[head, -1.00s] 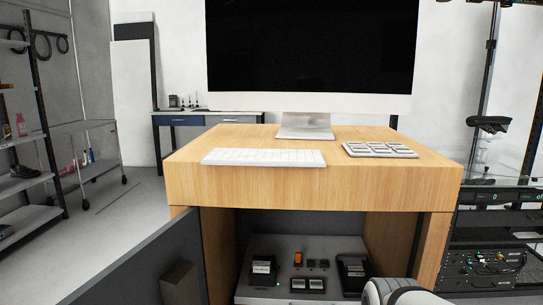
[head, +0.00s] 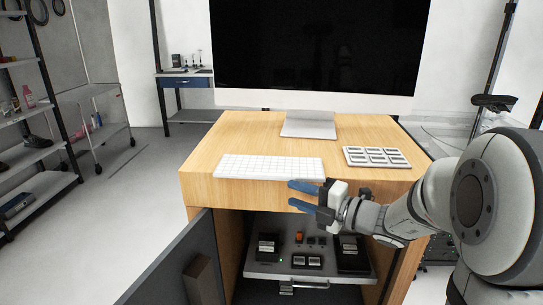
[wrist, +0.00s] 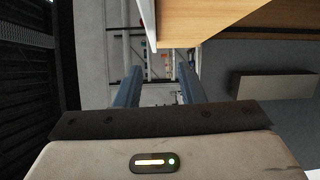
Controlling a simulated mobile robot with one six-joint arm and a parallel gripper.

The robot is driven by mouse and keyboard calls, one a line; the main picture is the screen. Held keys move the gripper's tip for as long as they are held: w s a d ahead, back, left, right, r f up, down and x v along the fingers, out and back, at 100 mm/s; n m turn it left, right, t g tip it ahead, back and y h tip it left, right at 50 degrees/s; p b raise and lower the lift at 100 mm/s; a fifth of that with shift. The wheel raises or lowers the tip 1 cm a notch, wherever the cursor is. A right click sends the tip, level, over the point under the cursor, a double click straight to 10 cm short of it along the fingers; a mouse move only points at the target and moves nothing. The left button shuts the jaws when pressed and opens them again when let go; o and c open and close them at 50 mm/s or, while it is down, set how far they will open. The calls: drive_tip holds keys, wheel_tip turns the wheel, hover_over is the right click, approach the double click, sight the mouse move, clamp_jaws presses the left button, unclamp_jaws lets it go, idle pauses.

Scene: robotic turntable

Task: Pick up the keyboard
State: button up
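The white keyboard (head: 268,167) lies flat along the front edge of the wooden desk top, left of centre in the head view. My gripper (head: 290,194) is in front of the desk, near the keyboard's right end and apart from it in the picture. Its two blue fingers point left and are spread, with nothing between them. In the wrist view the fingers (wrist: 158,88) stand apart with open space between them. The keyboard does not show clearly in the wrist view.
A large monitor (head: 318,45) stands at the back of the desk (head: 200,187). A keypad-like tray (head: 376,157) lies right of the keyboard. The cabinet door (head: 175,262) hangs open at left, with a drawer (head: 290,268) of small devices below. Shelving stands at far left.

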sight(273, 179)
drive_tip(key=shift+m+t, duration=0.3)
drive_tip(key=shift+m, duration=0.2)
drive_tip(key=x, duration=0.5)
drive_tip(key=w+r+x, duration=0.1)
drive_tip(key=x, duration=0.2)
drive_tip(key=shift+d+p, duration=0.35)
drive_tip(key=shift+d, duration=0.05)
drive_tip(key=shift+c, duration=0.4)
clamp_jaws()
